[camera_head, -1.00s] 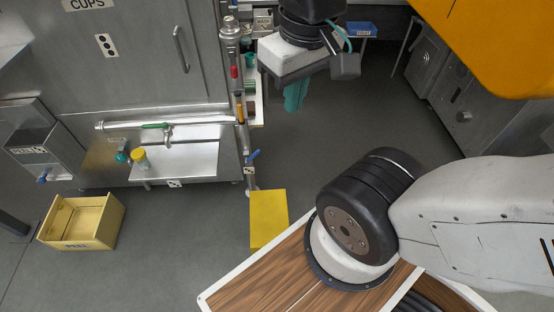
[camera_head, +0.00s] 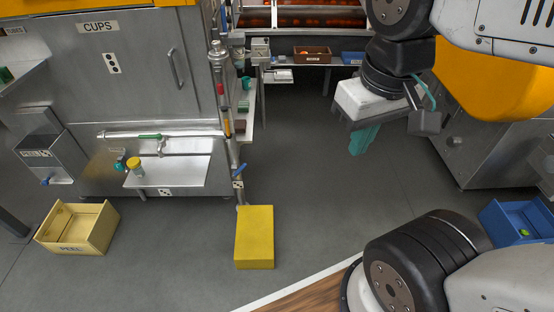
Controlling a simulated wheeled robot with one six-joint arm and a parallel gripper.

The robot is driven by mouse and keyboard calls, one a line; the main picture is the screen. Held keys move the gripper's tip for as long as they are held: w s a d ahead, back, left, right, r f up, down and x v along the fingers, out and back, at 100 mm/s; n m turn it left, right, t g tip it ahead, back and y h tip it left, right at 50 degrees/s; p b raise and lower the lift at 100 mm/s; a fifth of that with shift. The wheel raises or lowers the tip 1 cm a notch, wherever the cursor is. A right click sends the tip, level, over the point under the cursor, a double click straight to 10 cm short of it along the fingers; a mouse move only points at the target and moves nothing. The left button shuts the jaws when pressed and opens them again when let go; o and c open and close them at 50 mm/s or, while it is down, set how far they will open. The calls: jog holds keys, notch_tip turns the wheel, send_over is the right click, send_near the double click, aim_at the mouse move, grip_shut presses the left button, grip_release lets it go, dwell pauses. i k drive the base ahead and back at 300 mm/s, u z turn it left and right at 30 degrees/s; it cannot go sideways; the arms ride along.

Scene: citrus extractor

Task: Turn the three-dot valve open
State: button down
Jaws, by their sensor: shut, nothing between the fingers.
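My gripper (camera_head: 362,140), with teal fingers, hangs shut and empty over the floor, right of the vertical pipe (camera_head: 231,145) and apart from it. A valve with a blue lever (camera_head: 239,169) sits low on that pipe, with a small dotted label (camera_head: 238,184) just below it. Its dots are too small to count. A green lever (camera_head: 148,137) lies along the horizontal pipe. Red (camera_head: 220,88) and orange (camera_head: 227,127) parts sit higher on the upright pipes. I cannot tell which valve is the three-dot one.
A yellow block (camera_head: 254,237) stands on the floor below the pipe. A PEEL crate (camera_head: 78,228) is at left and a blue crate (camera_head: 517,222) at right. The steel cabinet (camera_head: 75,100) carries a dotted plate (camera_head: 112,63). The middle floor is clear.

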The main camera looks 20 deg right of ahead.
aim_at(234, 175)
jog(key=z, duration=0.05)
jog(key=i, duration=1)
jog(key=u, duration=0.05)
